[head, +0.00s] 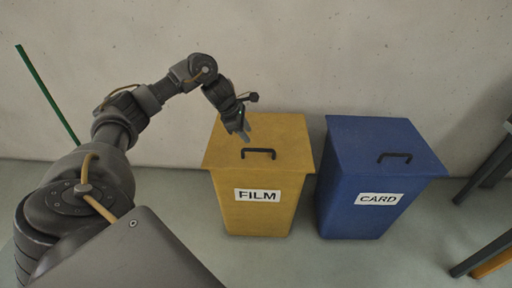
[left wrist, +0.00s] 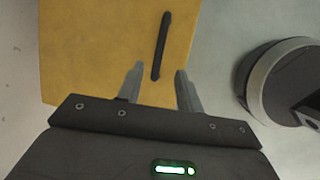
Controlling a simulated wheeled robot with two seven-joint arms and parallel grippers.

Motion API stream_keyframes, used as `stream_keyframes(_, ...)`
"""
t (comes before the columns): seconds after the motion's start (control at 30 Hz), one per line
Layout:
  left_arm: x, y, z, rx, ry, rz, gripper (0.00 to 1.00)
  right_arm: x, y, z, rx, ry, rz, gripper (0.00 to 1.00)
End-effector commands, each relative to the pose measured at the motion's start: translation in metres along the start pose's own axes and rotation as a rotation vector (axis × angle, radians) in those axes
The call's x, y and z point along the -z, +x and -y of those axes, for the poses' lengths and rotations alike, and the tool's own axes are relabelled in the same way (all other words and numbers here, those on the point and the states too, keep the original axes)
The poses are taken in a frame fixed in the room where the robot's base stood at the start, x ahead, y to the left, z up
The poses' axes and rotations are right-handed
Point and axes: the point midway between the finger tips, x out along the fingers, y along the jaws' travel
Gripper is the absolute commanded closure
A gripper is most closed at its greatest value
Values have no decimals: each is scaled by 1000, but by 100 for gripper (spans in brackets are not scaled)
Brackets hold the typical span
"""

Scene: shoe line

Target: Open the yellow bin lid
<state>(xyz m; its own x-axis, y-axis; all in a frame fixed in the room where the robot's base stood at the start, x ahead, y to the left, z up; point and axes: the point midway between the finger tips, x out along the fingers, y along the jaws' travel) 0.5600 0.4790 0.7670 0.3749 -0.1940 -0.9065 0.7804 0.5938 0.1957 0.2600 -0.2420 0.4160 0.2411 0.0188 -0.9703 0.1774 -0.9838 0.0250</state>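The yellow bin (head: 255,205) stands on the floor against the wall, with a FILM label on its front. Its lid (head: 285,130) is shut and carries a black bar handle (head: 258,154). In the left wrist view the lid (left wrist: 90,40) fills the upper left, and the handle (left wrist: 162,45) runs upright in the picture. My left gripper (head: 244,131) is above the lid, just behind the handle. In the left wrist view its fingers (left wrist: 155,80) are apart and empty, with the handle's near end in line with the gap between them. My right gripper is not in view.
A blue bin (head: 355,185) with a CARD label and its own black handle (head: 394,157) stands close to the right, with a narrow gap. Dark table legs (head: 488,165) show at the right edge. The floor in front of the bins is clear.

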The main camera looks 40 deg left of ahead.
Motion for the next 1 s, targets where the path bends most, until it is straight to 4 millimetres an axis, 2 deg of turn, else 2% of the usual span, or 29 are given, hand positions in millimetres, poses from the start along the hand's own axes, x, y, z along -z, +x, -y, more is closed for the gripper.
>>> stream_keyframes(0.2,0,44,2,4,-2,0,64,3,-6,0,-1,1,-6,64)
stream_keyframes(0.43,0,78,1,2,-3,1,64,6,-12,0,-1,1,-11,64)
stream_keyframes(0.6,0,89,0,0,-2,1,64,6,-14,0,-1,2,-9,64)
stream_keyframes(0.9,0,90,0,0,-1,1,64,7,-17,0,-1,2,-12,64)
stream_keyframes(1.0,0,90,0,0,-1,1,77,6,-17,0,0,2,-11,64)
